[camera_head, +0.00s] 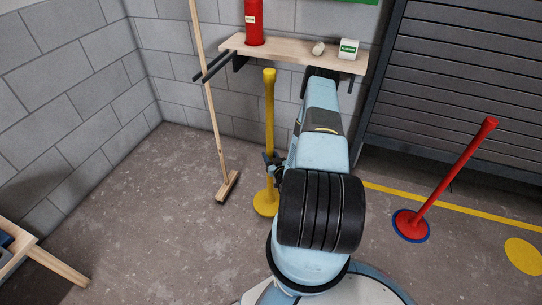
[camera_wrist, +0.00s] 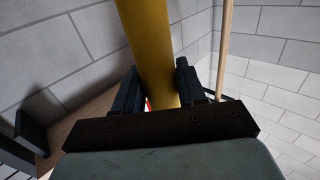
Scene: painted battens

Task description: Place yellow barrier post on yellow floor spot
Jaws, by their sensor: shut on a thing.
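The yellow barrier post (camera_head: 269,135) stands upright, with its round yellow base at or close to the floor; I cannot tell whether it touches. My gripper (camera_head: 272,163) is shut on the post's shaft at about mid-height, partly hidden behind my arm. In the wrist view the yellow post (camera_wrist: 155,50) passes between the two dark fingers of my gripper (camera_wrist: 155,92). The yellow floor spot (camera_head: 523,256) lies flat at the right edge of the head view, bare and partly cut off by the frame.
A red post (camera_head: 452,180) leans on a blue-rimmed base between my arm and the yellow spot. A broom (camera_head: 212,120) stands left of the yellow post. A wall shelf (camera_head: 290,51) holds a red cylinder (camera_head: 253,22) and a small green-and-white box (camera_head: 348,49).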

